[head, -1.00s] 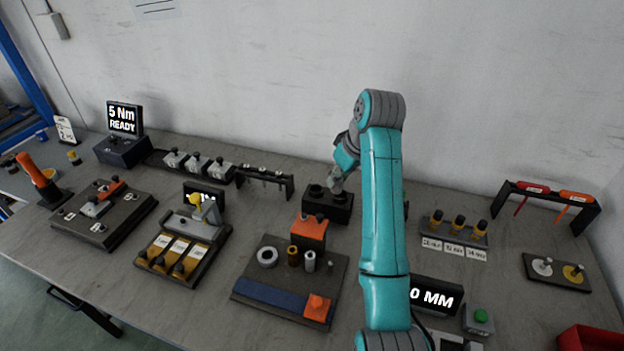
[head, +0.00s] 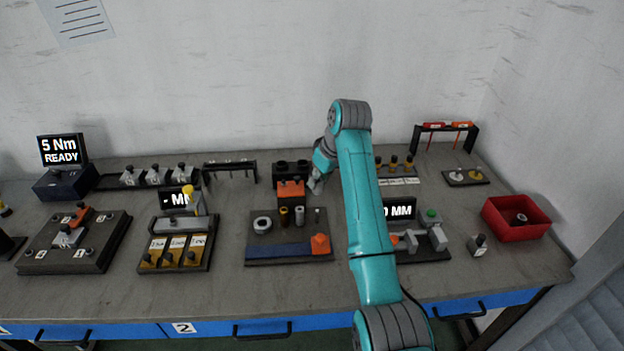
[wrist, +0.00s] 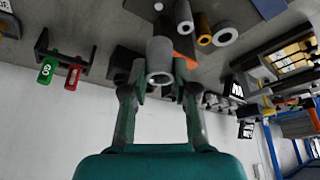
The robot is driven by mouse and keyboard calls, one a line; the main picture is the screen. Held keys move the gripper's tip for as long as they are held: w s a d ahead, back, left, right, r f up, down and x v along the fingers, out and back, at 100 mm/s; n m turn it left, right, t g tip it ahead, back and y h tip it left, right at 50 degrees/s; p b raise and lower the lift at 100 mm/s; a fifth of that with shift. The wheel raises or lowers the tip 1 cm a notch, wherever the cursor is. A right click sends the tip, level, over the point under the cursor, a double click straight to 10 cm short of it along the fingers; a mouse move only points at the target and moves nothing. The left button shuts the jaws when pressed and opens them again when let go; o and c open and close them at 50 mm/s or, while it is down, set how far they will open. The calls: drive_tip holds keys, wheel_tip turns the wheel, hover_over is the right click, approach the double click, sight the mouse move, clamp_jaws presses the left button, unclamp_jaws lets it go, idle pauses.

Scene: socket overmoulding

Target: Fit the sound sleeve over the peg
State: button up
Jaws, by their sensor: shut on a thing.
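My gripper (wrist: 160,80) is shut on a grey hollow sleeve (wrist: 160,60), its open end facing the wrist camera. In the head view my gripper (head: 316,180) is just right of the orange block (head: 291,190), behind the peg and above the bench. The small upright peg (head: 317,216) stands at the right of the dark fixture plate (head: 254,243) and appears bare. A second grey sleeve (head: 299,215), a brass-coloured sleeve (head: 284,215) and a pale ring (head: 262,225) stand left of it. The held sleeve appears apart from the peg.
The orange block stands at the back of the plate; another orange block (head: 320,243) is at its front right. A black two-hole block (head: 292,167) is behind. A rack with green and red gauges (wrist: 61,72) shows in the wrist view. A red bin (head: 516,218) is at the right.

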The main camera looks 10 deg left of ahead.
drive_tip(key=shift+f, duration=0.1)
hover_over(318, 211)
drive_tip(key=shift+f, duration=2.8)
drive_tip(key=shift+f, duration=3.05)
drive_tip(key=o, duration=1)
drive_tip(key=shift+o, duration=0.2)
drive_tip(key=v, duration=1.2)
drive_tip(key=shift+w, duration=0.1)
